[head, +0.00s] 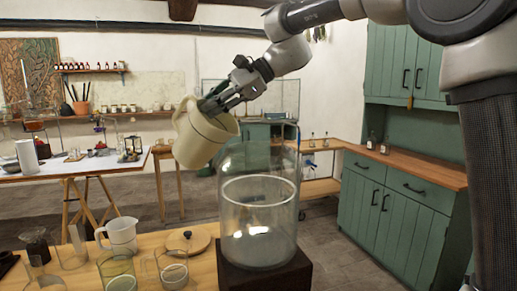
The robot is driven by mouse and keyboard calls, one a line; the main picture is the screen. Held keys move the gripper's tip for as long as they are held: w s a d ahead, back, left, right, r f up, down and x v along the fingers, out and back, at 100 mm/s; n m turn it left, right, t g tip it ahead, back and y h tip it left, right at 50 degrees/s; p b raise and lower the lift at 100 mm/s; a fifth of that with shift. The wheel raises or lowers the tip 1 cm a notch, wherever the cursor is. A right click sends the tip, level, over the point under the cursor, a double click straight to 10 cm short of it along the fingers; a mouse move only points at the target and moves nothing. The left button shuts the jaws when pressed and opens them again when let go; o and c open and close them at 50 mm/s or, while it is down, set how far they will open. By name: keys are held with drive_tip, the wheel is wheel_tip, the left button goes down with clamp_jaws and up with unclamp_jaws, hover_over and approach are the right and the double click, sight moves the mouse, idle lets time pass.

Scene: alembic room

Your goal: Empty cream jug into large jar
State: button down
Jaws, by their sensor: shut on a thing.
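The cream jug (197,138) hangs in the air in the middle of the head view, tilted with its mouth toward the right. My gripper (217,102) is shut on the jug at its upper part; the fingers partly cover the rim. The large jar (258,220) is clear glass and stands upright on a dark block at the front right of the wooden table. The jug is above and to the left of the jar's top. No stream is visible between them. The jug's inside is hidden.
A white jug (121,236), glass beakers (171,268) and a round wooden lid (188,242) stand on the wooden table (205,270) left of the jar. A white-topped table (75,167) with several items stands behind. Green cabinets (405,205) line the right.

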drive_tip(key=shift+s+d+r+y, duration=0.35)
drive_tip(key=shift+d+r+y, duration=0.3)
drive_tip(key=shift+d+y, duration=0.1)
idle(2.5)
drive_tip(key=shift+s+d+r+n+t+y, duration=0.2)
drive_tip(key=shift+s+d+r+y, duration=0.15)
drive_tip(key=shift+d, duration=0.2)
drive_tip(key=shift+s+d+r+n+t+y, duration=0.25)
drive_tip(key=shift+d+y, duration=0.15)
drive_tip(key=shift+d, duration=0.15)
idle(3.6)
